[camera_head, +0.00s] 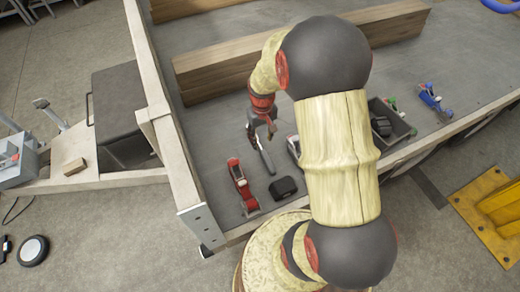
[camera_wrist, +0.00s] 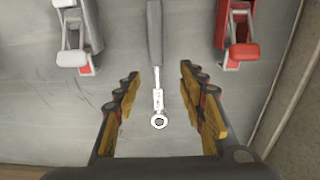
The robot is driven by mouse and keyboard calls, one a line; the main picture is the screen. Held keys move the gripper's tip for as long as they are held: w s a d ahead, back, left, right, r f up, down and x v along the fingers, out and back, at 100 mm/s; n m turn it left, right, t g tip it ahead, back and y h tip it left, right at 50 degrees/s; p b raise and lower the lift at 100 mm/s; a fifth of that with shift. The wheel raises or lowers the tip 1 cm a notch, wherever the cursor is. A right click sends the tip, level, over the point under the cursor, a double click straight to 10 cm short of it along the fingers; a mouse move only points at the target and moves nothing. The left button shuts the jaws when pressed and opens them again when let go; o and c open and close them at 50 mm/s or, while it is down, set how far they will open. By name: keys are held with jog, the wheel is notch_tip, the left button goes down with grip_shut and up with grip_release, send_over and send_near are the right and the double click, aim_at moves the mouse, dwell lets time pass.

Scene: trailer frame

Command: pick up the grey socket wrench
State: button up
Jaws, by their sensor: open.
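The grey socket wrench (camera_wrist: 156,45) lies flat on the grey trailer bed, its silver ring head (camera_wrist: 160,122) towards the bottom of the wrist view. In the head view its grey handle (camera_head: 267,160) shows just below my gripper (camera_head: 262,130). In the wrist view my gripper (camera_wrist: 160,76) is open and empty. Its two fingers stand on either side of the wrench's silver neck, with a gap on both sides. I cannot tell the exact height of the fingertips above the bed.
A red clamp-like tool (camera_head: 241,187) and a pale grey one (camera_wrist: 78,35) flank the wrench. A black box (camera_head: 283,187) lies nearby. A tray (camera_head: 402,128) and a blue tool (camera_head: 430,97) stand to the right. A wooden beam (camera_head: 215,72) lies behind; a side board (camera_head: 175,150) edges the bed.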

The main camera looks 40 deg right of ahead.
aim_at(262, 149)
jog(key=f, duration=0.3)
jog(key=shift+s+d+f+b, duration=0.1)
jog(key=shift+d+f+b, duration=0.2)
jog(key=shift+b, duration=0.1)
jog(key=shift+w+d+f+b, duration=0.1)
jog(key=shift+w+f+b, duration=0.15)
jog(key=shift+f+b, duration=0.9)
jog(key=shift+w+d+f+b, duration=0.1)
jog(key=shift+w+f+b, duration=0.2)
jog(key=shift+f, duration=1.5)
jog(key=shift+s, duration=0.1)
jog(key=shift+c, duration=0.8)
grip_shut()
jog(key=shift+r, duration=0.1)
